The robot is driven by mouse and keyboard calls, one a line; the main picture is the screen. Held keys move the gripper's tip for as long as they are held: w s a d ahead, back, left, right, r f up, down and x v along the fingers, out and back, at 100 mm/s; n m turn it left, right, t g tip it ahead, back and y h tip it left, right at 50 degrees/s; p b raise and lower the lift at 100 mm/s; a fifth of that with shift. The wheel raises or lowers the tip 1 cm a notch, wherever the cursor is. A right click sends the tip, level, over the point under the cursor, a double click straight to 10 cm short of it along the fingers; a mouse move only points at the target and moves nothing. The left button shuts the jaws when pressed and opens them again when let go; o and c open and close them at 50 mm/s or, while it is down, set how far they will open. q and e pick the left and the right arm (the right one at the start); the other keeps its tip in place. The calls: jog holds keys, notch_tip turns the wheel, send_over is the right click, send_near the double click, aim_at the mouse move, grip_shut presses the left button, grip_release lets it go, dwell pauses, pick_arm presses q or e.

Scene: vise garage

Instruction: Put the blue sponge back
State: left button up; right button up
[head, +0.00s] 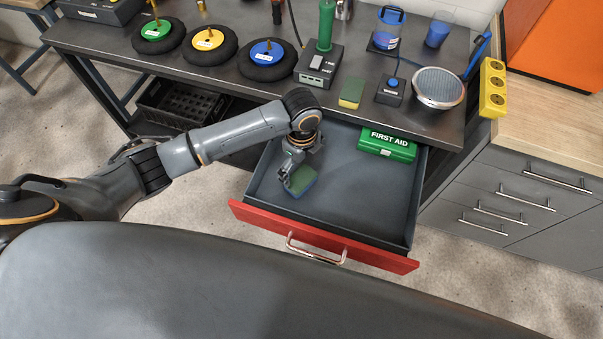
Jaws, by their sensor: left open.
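The blue sponge (304,181), with a green top and blue sides, lies in the left part of the open drawer (352,200). My left gripper (290,183) is open, low in the drawer at the sponge's left end. It covers part of the sponge, and I cannot tell whether its fingers touch it. A second sponge (351,92), green on top with yellow sides, lies on the workbench (235,92) above the drawer. My right gripper is not in view.
A green first aid box (387,144) sits at the drawer's back right. The drawer's middle and front right are clear. On the bench stand a grey device with a green handle (319,66), a blue-button box (391,89) and a round mesh-topped object (438,87).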

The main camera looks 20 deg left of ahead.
aim_at(302, 180)
pick_arm(q)
jog(key=shift+r, duration=2.35)
